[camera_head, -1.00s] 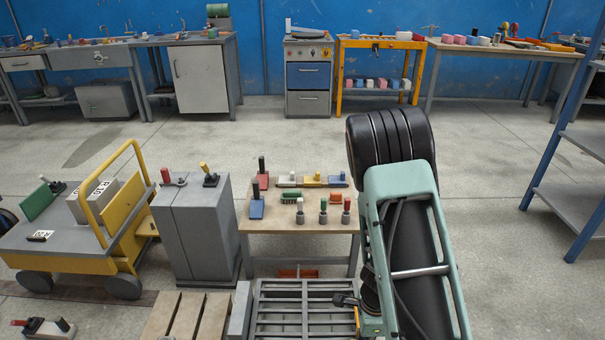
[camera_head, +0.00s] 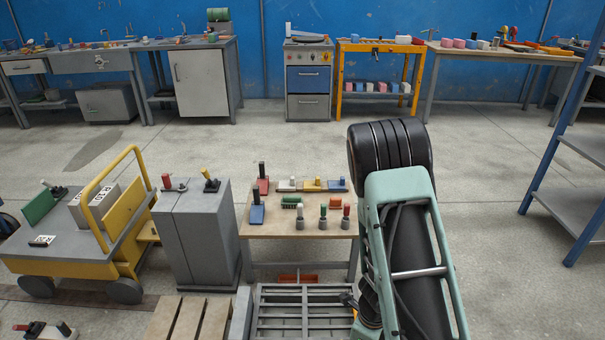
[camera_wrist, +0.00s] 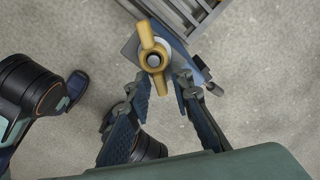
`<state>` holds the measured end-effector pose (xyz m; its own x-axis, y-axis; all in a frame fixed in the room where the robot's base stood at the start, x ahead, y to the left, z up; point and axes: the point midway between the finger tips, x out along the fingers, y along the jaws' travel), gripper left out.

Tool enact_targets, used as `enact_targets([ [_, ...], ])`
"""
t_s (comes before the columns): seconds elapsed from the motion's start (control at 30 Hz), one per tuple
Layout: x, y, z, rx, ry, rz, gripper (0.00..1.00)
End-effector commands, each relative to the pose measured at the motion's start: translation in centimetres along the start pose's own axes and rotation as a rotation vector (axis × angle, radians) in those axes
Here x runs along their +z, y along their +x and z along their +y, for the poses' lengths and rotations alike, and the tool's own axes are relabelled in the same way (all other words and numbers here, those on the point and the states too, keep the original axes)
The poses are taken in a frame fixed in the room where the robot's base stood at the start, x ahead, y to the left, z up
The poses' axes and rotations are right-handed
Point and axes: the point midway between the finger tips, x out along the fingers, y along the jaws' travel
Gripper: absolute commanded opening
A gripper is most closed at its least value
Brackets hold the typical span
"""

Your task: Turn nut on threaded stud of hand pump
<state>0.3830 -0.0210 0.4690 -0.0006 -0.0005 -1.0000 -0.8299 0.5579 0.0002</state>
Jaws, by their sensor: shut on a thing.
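A brass-yellow wing nut (camera_wrist: 147,32) sits on a grey threaded stud (camera_wrist: 154,61) near the top middle of the wrist view. The stud's round end shows in the nut's centre. A grey plate and a bluish-grey body (camera_wrist: 179,44), perhaps the hand pump, lie beneath it. The contact faces are partly hidden. In the head view my arm hides the gripper, and I cannot make out the nut there.
A slatted grey rack (camera_head: 304,288) stands low beside my arm. Behind it is a small table (camera_head: 275,228) with several coloured parts. A grey cabinet (camera_head: 203,240) and a yellow cart (camera_head: 75,265) stand to the left. Open floor lies to the right, before a blue shelf frame (camera_head: 549,166).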

Motion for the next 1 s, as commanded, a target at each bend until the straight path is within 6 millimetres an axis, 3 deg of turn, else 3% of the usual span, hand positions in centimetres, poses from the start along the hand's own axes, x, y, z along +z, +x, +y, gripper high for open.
enact_targets([
  [0.27,0.1,0.0,0.1,0.001,0.021,-0.001,0.00],
  [0.5,0.1,-0.2,0.7,0.001,0.272,-0.001,0.00],
  [0.87,0.3,-0.1,0.8,0.000,0.339,-0.004,0.00],
  [1.0,0.6,-0.3,1.2,0.000,0.508,-0.004,0.00],
])
